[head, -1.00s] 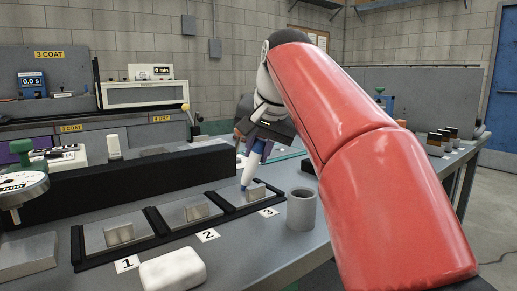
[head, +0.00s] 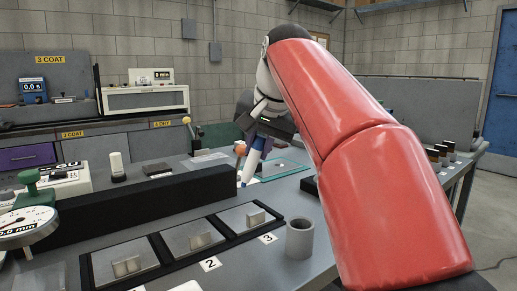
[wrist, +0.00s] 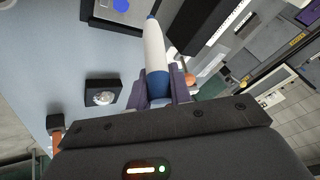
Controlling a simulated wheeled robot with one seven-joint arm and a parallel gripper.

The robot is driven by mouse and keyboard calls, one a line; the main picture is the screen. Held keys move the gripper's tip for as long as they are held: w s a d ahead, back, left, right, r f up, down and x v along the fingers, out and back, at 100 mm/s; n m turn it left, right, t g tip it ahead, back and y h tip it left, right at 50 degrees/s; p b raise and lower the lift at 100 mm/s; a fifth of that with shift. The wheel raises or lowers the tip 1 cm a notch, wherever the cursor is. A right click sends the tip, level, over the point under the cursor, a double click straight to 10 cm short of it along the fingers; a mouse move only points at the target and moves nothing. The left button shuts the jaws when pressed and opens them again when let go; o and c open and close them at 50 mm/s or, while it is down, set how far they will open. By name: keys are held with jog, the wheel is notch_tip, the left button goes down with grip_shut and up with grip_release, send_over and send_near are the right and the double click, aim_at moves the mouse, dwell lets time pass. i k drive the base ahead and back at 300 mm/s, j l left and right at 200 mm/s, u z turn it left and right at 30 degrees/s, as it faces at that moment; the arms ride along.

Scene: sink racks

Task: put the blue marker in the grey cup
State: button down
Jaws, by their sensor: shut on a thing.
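The blue marker (head: 254,162) has a white body with a blue tip and a blue band. My gripper (head: 262,140) is shut on it and holds it tilted, tip down, beyond the numbered trays near the end of the long black bar. In the wrist view the marker (wrist: 155,52) points away between the fingers of my gripper (wrist: 161,88). The grey cup (head: 300,240) stands upright on the bench, right of tray 3, nearer than the marker and apart from it. The cup is not visible in the wrist view.
Three black-framed trays (head: 185,255) with metal blocks lie left of the cup. The long black bar (head: 140,205) runs behind them. A dial gauge (head: 27,222) stands at the left. A black square with a round silver top (wrist: 102,97) shows in the wrist view.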

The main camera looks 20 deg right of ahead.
aim_at(299, 248)
jog(key=k+j+z, duration=0.1)
jog(key=j+z, duration=0.15)
jog(key=z, duration=0.15)
jog(key=k+j+z, duration=0.1)
jog(key=j+z, duration=0.3)
jog(key=k+j+z, duration=0.1)
jog(key=z, duration=0.3)
jog(key=k+j, duration=0.3)
